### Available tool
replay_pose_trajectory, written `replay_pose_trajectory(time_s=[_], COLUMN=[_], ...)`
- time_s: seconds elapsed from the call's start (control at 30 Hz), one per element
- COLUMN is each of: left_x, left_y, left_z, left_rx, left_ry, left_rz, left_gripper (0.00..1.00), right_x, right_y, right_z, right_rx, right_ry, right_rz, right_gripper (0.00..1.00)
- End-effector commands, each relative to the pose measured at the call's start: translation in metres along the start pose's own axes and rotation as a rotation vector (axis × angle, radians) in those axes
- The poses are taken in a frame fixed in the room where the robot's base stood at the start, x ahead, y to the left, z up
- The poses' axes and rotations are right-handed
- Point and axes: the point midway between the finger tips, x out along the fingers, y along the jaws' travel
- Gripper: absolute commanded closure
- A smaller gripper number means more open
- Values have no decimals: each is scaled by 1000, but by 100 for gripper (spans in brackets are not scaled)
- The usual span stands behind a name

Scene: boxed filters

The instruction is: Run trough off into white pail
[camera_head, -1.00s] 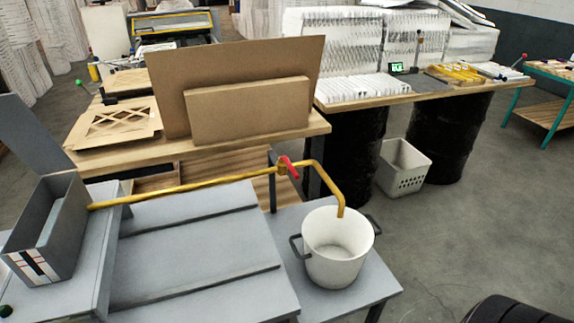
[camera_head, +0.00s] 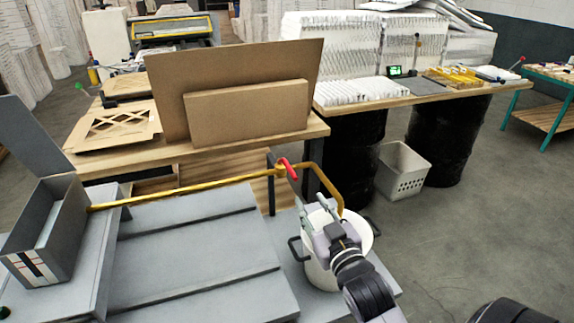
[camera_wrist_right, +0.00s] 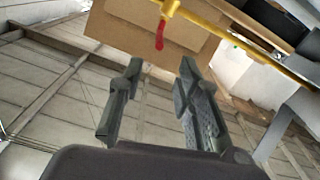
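The grey trough (camera_head: 48,232) stands at the left with striped marks on its front. A yellow pipe (camera_head: 190,190) runs from it to the right and bends down over the white pail (camera_head: 318,275). A red valve handle (camera_head: 289,167) sits on the pipe, and it also shows in the right wrist view (camera_wrist_right: 159,36). The white pail stands on a grey low shelf, partly hidden by my right arm. My right gripper (camera_head: 312,208) is open and empty above the pail, below the handle and apart from it. In the wrist view its fingers (camera_wrist_right: 155,95) are spread. My left gripper is not in view.
A wooden table (camera_head: 235,145) with cardboard panels (camera_head: 240,75) stands behind the pipe. A white basket (camera_head: 403,170) is on the floor near black drums (camera_head: 440,140). The floor at the right is mostly clear.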

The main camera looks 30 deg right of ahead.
Motion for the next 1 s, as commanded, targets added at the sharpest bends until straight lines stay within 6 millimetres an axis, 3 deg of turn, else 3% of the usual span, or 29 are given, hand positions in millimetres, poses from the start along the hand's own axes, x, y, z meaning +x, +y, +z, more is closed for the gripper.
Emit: replay_pose_trajectory(time_s=[0.17,0.7,1.0], left_x=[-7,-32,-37], left_y=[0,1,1], left_z=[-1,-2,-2], left_rx=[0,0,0], left_ry=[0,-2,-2], left_rz=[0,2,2], left_gripper=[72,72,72], right_x=[22,136,168], right_y=[2,1,1], right_z=[-5,-4,-2], right_rx=[-1,-1,-1], right_ry=[10,6,5], right_rz=[2,1,0], right_gripper=[69,69,69])
